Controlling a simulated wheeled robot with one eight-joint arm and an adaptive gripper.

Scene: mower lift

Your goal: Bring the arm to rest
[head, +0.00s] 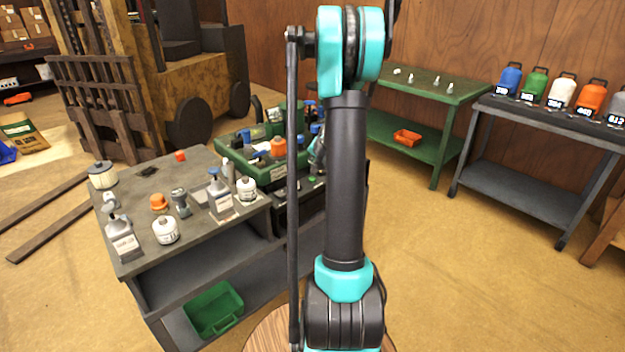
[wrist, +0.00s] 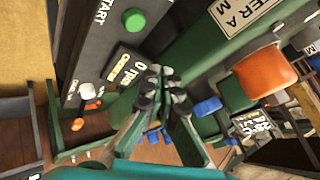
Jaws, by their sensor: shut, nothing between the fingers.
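My arm rises upright through the middle of the head view and bends at a teal joint at the top edge. My gripper does not show clearly in the head view. In the wrist view my gripper (wrist: 163,80) shows with its fingertips together and nothing between them. Behind the fingers is a green machine with a dark panel (wrist: 108,75) that bears a green button (wrist: 134,19) and labels. An orange cap (wrist: 264,72) is on the right. I cannot tell how far the fingertips are from the machine.
A grey workbench (head: 135,190) with bottles and parts stands at the left. A green crate (head: 213,310) is on its lower shelf. A forklift (head: 190,95) is behind it. A green table (head: 440,86) and a dark table with colored canisters (head: 590,97) stand at right. The floor at right is clear.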

